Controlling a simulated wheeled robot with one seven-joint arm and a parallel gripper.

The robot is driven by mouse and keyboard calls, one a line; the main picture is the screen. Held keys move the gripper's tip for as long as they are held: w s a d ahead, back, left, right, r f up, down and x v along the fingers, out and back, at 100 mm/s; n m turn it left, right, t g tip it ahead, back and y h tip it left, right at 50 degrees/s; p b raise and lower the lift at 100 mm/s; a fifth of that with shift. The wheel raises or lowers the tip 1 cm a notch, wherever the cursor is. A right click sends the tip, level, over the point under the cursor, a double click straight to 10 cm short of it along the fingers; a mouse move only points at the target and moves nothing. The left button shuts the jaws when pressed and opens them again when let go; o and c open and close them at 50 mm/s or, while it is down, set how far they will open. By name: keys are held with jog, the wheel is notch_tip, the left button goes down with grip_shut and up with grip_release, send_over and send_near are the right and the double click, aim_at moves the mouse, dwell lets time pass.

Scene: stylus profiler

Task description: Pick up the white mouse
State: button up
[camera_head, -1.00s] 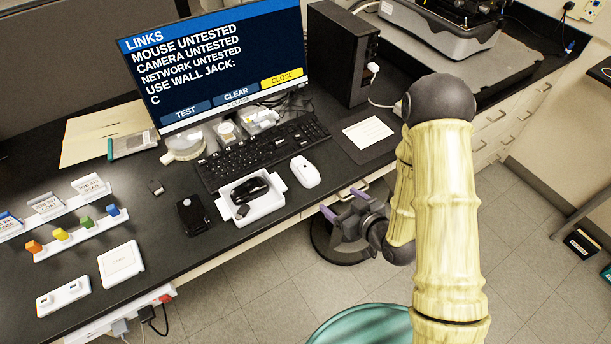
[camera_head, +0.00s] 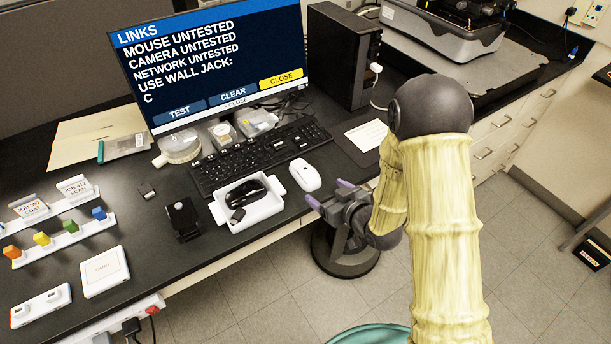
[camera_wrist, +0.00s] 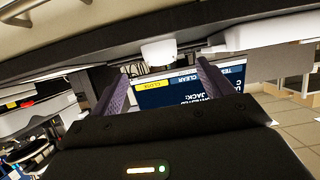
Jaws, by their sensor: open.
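The white mouse (camera_head: 305,175) lies on the dark desk, right of the white tray and in front of the keyboard's right end. My gripper (camera_head: 329,193) is open, just off the mouse at its lower right by the desk's front edge, with its two purple-grey fingers pointing toward it. Nothing is between the fingers in the head view. In the wrist view, which is upside down, a white shape that looks like the mouse (camera_wrist: 158,52) shows between the two fingers, beyond their tips. The gap between fingers and mouse is small but hard to judge.
The white tray (camera_head: 272,208) holding a dark cabled object stands left of the mouse. The keyboard (camera_head: 255,157) lies behind, and a white card (camera_head: 366,135) on a dark pad lies to the right. A round black base (camera_head: 345,262) stands below the desk edge.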

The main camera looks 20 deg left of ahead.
aim_at(314, 181)
jog(key=shift+x, duration=1.35)
jog(key=shift+x, duration=2.65)
jog(key=shift+w+r, duration=0.1)
jog(key=shift+r, duration=0.1)
jog(key=c, duration=1.1)
jog(key=shift+r, duration=0.1)
notch_tip(314, 181, up, 10)
jog(key=shift+f+b, duration=0.1)
jog(key=shift+b, duration=0.4)
